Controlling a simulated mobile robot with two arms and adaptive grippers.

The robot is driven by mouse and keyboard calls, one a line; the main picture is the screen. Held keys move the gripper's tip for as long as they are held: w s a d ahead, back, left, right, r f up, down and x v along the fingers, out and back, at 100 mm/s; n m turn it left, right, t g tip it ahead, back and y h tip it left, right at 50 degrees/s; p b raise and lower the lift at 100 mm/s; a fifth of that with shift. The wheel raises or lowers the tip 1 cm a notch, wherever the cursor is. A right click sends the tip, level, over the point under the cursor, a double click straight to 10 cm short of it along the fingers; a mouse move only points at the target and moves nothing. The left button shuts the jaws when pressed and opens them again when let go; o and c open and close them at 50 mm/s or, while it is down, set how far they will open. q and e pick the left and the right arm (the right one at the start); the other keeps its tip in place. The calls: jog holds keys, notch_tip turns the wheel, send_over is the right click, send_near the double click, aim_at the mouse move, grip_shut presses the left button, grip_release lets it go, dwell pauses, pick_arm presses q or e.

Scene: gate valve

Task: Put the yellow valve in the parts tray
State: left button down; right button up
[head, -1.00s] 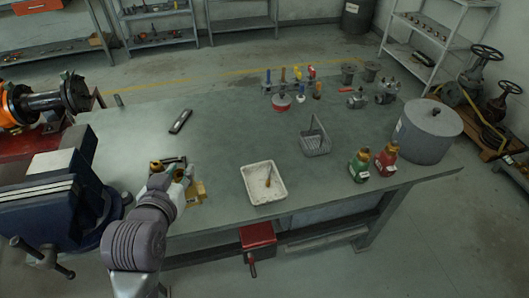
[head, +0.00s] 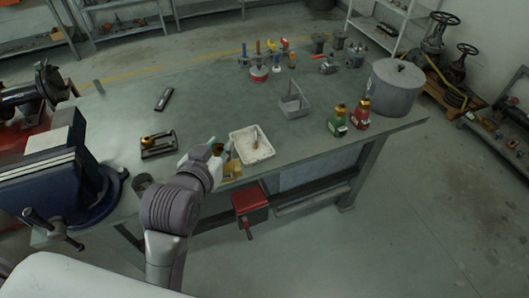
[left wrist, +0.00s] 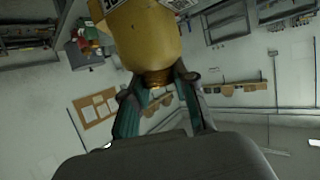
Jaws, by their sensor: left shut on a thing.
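The yellow valve shows in the head view as a small yellow shape (head: 233,171) just below and right of my left gripper (head: 219,152). In the left wrist view its labelled yellow body (left wrist: 145,40) fills the top, and the fingers (left wrist: 160,85) are shut on its narrow brass neck. The white shallow tray (head: 264,152), which looks like the parts tray, lies on the bench just right of the gripper with a brush-like tool in it. The gripper partly covers the valve in the head view. My right gripper is not in view.
A grey handled carrier (head: 293,106), green bottle (head: 337,122) and red bottle (head: 360,114) stand to the right. A dark frame (head: 158,146) with a yellow item lies left of the gripper. A blue vise (head: 50,170) is at the left.

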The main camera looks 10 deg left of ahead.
pick_arm(q)
jog(key=shift+w+d+f+b, duration=0.55)
jog(key=shift+w+d+b, duration=0.1)
jog(key=shift+w, duration=0.2)
jog(key=w+d+f+m+h+b, duration=0.1)
jog(key=w+d+f+b, duration=0.1)
jog(key=w+d+b, duration=0.5)
jog(key=w+d+f+h+b, duration=0.1)
jog(key=w+d+f+b, duration=0.3)
jog(key=w, duration=0.7)
jog(key=w+a+f+p, duration=0.2)
jog(key=a+f+p, duration=0.2)
jog(key=a+f, duration=0.6)
jog(key=shift+a, duration=0.25)
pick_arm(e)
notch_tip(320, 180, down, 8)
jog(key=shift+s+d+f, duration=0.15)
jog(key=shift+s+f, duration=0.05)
pick_arm(q)
jog(key=c, duration=0.9)
grip_release()
jog(key=shift+s+f, duration=0.15)
jog(key=shift+w, duration=0.25)
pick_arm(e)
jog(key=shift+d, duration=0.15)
